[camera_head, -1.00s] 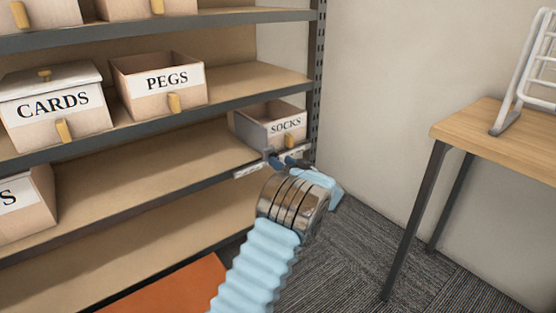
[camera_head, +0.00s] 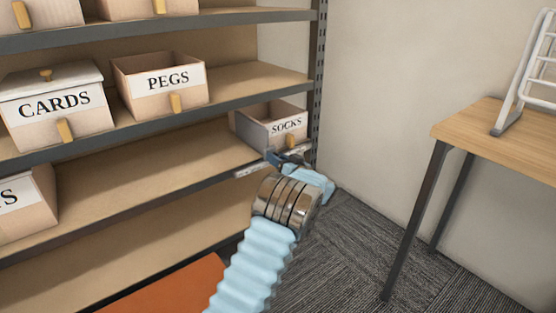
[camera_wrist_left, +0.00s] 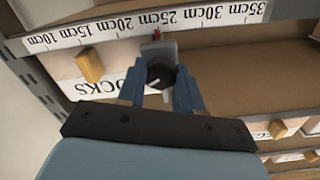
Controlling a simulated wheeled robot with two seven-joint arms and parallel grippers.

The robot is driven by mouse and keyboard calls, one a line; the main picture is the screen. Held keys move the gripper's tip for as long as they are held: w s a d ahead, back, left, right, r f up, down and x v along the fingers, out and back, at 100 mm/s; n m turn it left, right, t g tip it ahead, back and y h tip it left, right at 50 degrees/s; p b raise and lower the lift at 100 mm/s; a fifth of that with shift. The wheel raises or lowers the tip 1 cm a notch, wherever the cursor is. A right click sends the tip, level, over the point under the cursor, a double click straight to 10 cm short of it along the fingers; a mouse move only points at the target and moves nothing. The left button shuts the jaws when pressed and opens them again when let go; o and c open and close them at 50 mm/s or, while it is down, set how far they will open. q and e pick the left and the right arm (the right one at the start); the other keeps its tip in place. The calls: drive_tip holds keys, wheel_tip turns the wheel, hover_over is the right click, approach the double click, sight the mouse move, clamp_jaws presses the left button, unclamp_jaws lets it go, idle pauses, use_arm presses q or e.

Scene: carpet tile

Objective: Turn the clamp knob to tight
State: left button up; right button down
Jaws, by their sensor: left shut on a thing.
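The clamp knob (camera_wrist_left: 160,76) is dark and faceted, with a white pointer line, in the left wrist view. It sits on a grey clamp body (camera_wrist_left: 158,49) at the shelf's front edge. A small red mark shows just beyond the clamp body. In the head view my left gripper (camera_head: 285,160) is at the shelf edge below the SOCKS box and hides the knob. My right gripper is out of view.
A ruler strip (camera_wrist_left: 96,32) marked in centimetres runs along the shelf edge. A shelf upright (camera_head: 318,90) is just right. A wooden table (camera_head: 500,130) stands further right.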

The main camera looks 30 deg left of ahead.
use_arm(q)
drive_tip(key=shift+f+m+p, duration=0.15)
drive_tip(key=shift+m+p, duration=1.45)
drive_tip(key=shift+m, duration=9.4)
drive_tip(key=shift+d, duration=0.1)
drive_tip(key=o, duration=1)
